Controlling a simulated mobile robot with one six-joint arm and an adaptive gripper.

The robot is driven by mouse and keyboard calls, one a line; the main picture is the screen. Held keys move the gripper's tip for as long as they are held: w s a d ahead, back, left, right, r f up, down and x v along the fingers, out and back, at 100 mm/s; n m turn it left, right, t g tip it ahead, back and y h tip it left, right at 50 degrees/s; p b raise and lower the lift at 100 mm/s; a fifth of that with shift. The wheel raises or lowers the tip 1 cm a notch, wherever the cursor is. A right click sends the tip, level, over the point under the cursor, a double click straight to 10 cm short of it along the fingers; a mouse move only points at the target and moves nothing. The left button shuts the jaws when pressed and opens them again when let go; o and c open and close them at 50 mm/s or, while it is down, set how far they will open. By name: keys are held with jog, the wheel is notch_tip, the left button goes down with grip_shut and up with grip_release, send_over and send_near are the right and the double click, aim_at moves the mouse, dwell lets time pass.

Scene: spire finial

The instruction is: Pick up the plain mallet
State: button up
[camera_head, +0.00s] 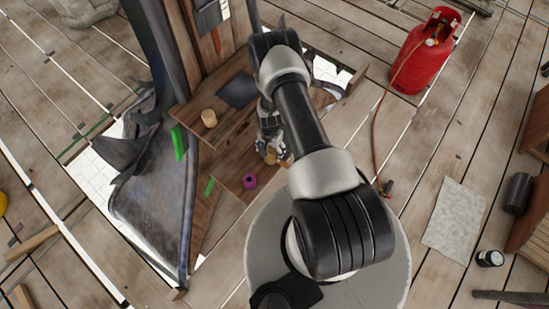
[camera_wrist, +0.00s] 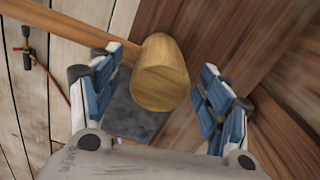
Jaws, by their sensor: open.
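A plain wooden mallet head (camera_wrist: 160,84), a pale round block, shows in the wrist view between the two blue-padded fingers of my gripper (camera_wrist: 158,66). The fingers are open, with a visible gap on each side of the head. My arm hides the rest.
A pale wooden cylinder (camera_head: 208,118) and a purple ring (camera_head: 249,181) are on the wooden structure near my gripper. Green pieces (camera_head: 178,143) lie left. A red gas cylinder (camera_head: 424,50) with a hose stands at upper right.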

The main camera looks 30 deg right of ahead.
jog(key=c, duration=1.3)
jog(key=shift+o, duration=0.2)
jog(key=shift+r, duration=0.1)
